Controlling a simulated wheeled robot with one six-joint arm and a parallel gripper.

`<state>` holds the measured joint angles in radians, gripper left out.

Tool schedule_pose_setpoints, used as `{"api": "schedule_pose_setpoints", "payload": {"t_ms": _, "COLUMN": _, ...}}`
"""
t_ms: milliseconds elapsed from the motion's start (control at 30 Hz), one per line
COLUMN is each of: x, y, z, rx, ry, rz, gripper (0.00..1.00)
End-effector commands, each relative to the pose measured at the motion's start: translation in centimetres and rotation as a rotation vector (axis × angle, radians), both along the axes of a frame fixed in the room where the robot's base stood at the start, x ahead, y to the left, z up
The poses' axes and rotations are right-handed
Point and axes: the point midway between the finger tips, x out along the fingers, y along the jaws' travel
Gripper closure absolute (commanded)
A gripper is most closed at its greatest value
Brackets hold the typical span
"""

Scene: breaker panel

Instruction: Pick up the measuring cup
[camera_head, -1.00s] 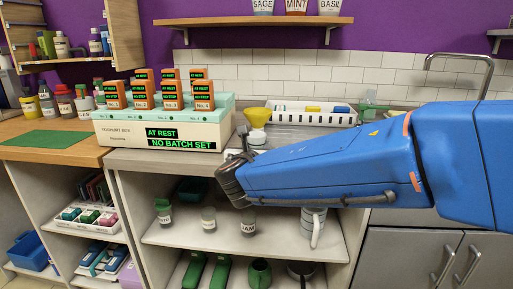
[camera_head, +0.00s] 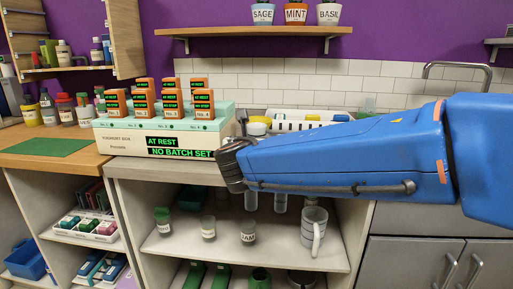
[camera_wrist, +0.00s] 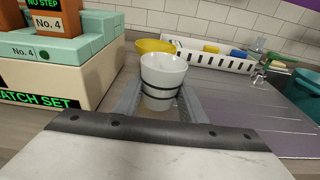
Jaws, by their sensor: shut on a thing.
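The measuring cup (camera_wrist: 162,80) is a white, tapered cup with dark bands around it, upright in the middle of the wrist view. No handle shows on it. My gripper (camera_wrist: 158,106) is shut on it, with a grey finger at each side of its lower part. In the head view the white cup (camera_head: 257,129) shows just above and behind the dark end of my gripper, partly hidden by it. My blue arm reaches in from the right.
A pale machine (camera_head: 165,137) with orange boxes stands left of the cup. A yellow bowl (camera_wrist: 155,46) and a white basket (camera_wrist: 215,60) stand behind it. A jug with a handle (camera_head: 314,230) and several jars stand on the shelf below the counter.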

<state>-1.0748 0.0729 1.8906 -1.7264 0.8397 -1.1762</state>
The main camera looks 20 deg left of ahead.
Motion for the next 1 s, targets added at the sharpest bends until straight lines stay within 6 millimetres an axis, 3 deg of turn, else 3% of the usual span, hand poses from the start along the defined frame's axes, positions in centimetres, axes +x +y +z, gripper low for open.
{"api": "schedule_pose_setpoints", "payload": {"t_ms": 500, "x": 0.0, "y": 0.0, "z": 3.7, "rx": 0.001, "ry": 0.0, "rz": -0.001, "gripper": 0.85}}
{"api": "schedule_pose_setpoints", "payload": {"t_ms": 1000, "x": 0.0, "y": 0.0, "z": 4.5, "rx": 0.0, "ry": 0.0, "rz": 0.0, "gripper": 0.85}}
